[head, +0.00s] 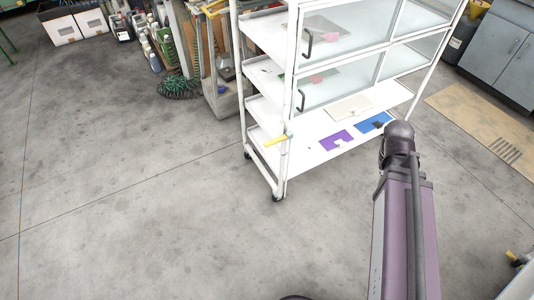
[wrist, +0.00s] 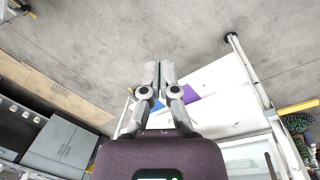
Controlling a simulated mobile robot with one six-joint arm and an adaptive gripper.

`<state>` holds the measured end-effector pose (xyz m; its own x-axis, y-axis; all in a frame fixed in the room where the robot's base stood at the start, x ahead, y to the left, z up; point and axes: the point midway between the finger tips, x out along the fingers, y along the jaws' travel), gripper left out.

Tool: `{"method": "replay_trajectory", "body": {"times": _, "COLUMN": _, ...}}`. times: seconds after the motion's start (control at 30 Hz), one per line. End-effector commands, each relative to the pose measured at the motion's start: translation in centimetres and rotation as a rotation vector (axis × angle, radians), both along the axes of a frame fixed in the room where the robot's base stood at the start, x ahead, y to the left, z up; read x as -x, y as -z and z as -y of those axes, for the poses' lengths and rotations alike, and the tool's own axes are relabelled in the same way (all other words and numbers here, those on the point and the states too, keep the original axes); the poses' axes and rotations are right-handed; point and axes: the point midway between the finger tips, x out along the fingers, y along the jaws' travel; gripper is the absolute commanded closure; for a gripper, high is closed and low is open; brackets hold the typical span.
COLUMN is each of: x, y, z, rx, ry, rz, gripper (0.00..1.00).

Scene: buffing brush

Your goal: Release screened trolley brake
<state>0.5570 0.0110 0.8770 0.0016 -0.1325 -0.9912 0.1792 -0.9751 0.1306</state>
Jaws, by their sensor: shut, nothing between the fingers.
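The white screened trolley (head: 293,100) stands at the upper middle of the head view, with glazed upper doors and open shelves below. My gripper cannot be made out in the head view, where my arm shows at the right.
Purple (head: 336,140) and blue (head: 373,123) sheets lie on the low shelf. Black handles (head: 307,43) project from the doors. A green brush (head: 179,87) and a tool bin (head: 222,101) stand left of the trolley. Grey cabinets (head: 503,50) stand right. The floor in front is clear.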

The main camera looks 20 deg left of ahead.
Motion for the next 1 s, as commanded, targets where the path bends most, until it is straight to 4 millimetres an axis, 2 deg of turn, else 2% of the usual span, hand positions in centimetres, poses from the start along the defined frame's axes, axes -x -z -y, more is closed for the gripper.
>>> {"method": "replay_trajectory", "body": {"times": 0.03, "x": -0.7, "y": 1.9, "z": -0.5, "rx": 0.029, "ry": -0.043, "rz": -0.002, "gripper": 1.00}}
{"method": "replay_trajectory", "body": {"times": 0.3, "x": -3.4, "y": 6.4, "z": -2.7, "rx": 0.209, "ry": -0.288, "rz": -0.027, "gripper": 1.00}}
{"method": "replay_trajectory", "body": {"times": 0.67, "x": -6.9, "y": 11.4, "z": -6.7, "rx": 0.460, "ry": -0.597, "rz": -0.077, "gripper": 1.00}}
{"method": "replay_trajectory", "body": {"times": 1.0, "x": -9.8, "y": 15.4, "z": -11.9, "rx": 0.706, "ry": -0.864, "rz": -0.140, "gripper": 1.00}}
